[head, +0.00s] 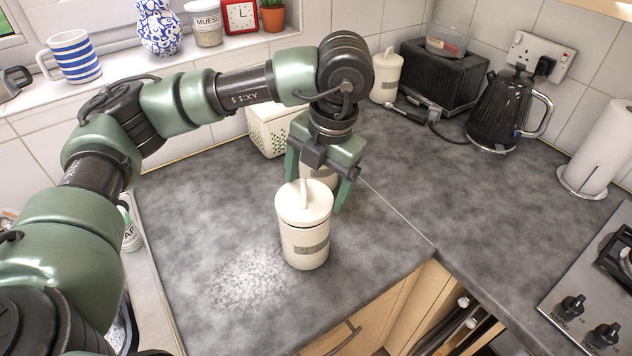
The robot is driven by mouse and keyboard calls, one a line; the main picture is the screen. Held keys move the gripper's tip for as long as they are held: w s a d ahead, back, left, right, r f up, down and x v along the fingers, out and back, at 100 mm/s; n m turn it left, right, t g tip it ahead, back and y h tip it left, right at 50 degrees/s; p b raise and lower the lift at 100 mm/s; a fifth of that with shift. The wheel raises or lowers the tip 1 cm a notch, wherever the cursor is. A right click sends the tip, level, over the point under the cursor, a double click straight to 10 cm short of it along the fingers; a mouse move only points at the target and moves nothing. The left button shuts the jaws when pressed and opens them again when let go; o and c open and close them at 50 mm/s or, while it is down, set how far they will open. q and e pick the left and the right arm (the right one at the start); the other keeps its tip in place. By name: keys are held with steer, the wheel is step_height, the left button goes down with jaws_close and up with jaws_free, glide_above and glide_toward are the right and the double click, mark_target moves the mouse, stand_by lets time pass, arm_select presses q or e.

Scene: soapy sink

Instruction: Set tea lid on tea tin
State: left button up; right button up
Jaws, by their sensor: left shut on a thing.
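A cream tin (304,246) with a grey label stands upright on the counter in the head view. The label is too small to read. The lid hides the left fingertip. My right gripper is not in view.
Another cream tin (320,173) shows partly between my fingers, farther back. A perforated cream box (267,131) stands behind. A white powdery patch (245,282) lies left of the near tin. A kettle (505,113) and toaster (440,77) stand back right.

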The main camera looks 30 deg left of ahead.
mark_target(323, 194)
arm_select(q)
steer(key=shift+f+b, duration=0.4)
steer(key=shift+f, duration=0.1)
steer(key=o, duration=1.7)
steer(key=shift+s+d+r+b, duration=0.1)
steer(key=shift+d+r, duration=0.15)
steer(key=shift+r, duration=1.05)
steer(key=shift+w+d+r+b, duration=0.1)
steer(key=shift+d+r+b, duration=0.1)
steer(key=shift+r, duration=1.05)
steer(key=shift+s+d+r+b, duration=0.1)
steer(key=shift+d+r, duration=0.15)
steer(key=shift+r, duration=1.05)
